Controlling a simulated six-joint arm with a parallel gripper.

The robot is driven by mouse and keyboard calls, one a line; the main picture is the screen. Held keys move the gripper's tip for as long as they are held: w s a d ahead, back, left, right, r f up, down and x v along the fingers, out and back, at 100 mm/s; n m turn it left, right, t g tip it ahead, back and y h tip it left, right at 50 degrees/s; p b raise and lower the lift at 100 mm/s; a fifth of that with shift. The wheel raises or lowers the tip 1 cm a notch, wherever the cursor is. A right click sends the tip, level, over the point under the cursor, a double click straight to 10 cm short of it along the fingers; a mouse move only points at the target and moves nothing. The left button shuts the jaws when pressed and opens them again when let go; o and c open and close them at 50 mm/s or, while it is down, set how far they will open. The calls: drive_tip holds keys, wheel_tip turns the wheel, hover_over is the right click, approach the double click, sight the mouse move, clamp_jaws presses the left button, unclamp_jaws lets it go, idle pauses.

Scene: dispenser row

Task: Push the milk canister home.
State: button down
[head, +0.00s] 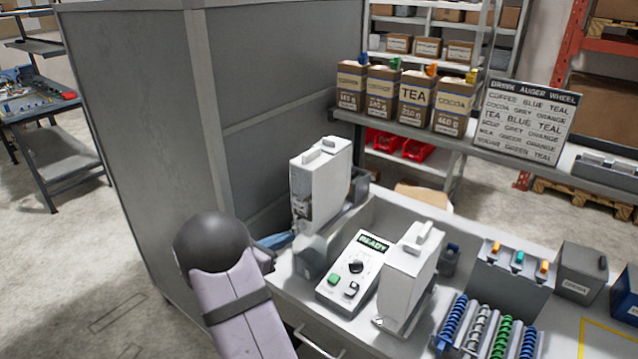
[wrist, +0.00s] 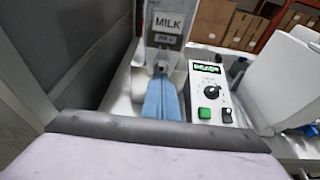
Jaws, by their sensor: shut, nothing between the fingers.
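The milk canister (head: 322,185) is a tall white box with a handle on top, upright at the back left of the bench. Its MILK label (wrist: 169,22) faces the wrist camera. My gripper (head: 288,238) is shut and empty, with its blue fingers pointing at the lower front of the canister. In the wrist view the fingertips (wrist: 160,76) sit just below the label, in front of a small grey part under the canister. I cannot tell whether they touch it. My forearm does not hide the canister in the head view.
Right of the milk canister, a control panel (head: 352,275) reads READY, with a green button and black knob. A second white canister (head: 408,270) stands beyond it. Several coloured augers (head: 487,330) lie further right. A grey cabinet (head: 150,130) rises close on the left.

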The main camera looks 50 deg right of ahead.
drive_tip(key=shift+d, duration=1.15)
drive_tip(key=shift+d+b, duration=0.15)
drive_tip(key=shift+b, duration=0.25)
drive_tip(key=a, duration=0.8)
